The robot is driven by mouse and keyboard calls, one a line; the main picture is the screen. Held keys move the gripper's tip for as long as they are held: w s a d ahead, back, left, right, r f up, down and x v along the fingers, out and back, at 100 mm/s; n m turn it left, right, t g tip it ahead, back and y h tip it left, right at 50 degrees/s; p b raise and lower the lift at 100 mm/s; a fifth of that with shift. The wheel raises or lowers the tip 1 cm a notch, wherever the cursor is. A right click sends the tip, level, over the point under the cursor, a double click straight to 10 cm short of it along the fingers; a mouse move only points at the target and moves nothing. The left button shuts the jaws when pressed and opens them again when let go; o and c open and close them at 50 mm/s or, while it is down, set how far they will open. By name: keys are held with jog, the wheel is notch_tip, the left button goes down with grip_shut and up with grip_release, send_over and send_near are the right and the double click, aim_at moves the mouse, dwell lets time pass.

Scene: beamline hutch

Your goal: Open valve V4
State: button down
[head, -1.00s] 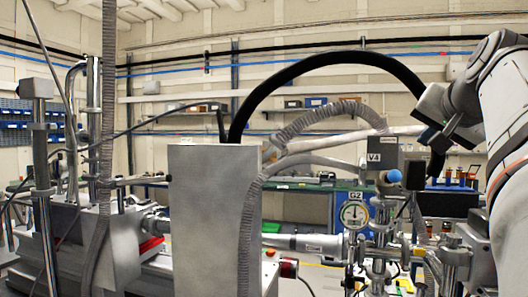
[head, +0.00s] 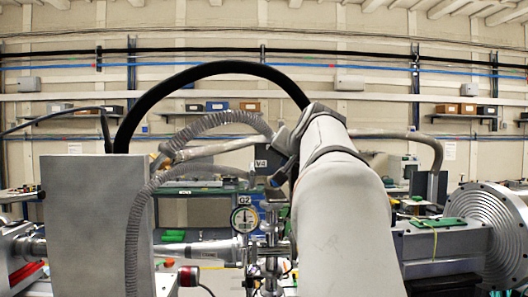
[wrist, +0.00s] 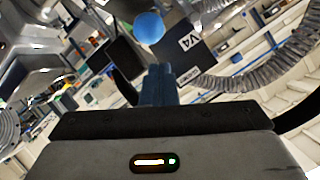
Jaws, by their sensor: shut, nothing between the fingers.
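Valve V4 shows in the head view as a dark grey box with a white V4 label (head: 262,163), partly covered by my arm. In the wrist view the dark V4 box (wrist: 180,48) is upside down, with the blue ball knob (wrist: 149,27) beside it. My gripper (wrist: 160,70) has its blue fingers shut and empty, and their tips point toward the knob. A visible gap lies between tips and knob in the picture; the true distance is hard to judge.
Pressure gauge G2 (head: 243,220) stands just below and left of V4. A ribbed grey hose (head: 140,215) and a thick black hose (head: 210,68) arch nearby. A grey box (head: 97,215) stands at left, and a large flanged chamber (head: 495,235) at right.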

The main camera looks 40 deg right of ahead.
jog(key=shift+w+f, duration=0.15)
jog(key=shift+f, duration=0.2)
jog(key=shift+a, duration=0.1)
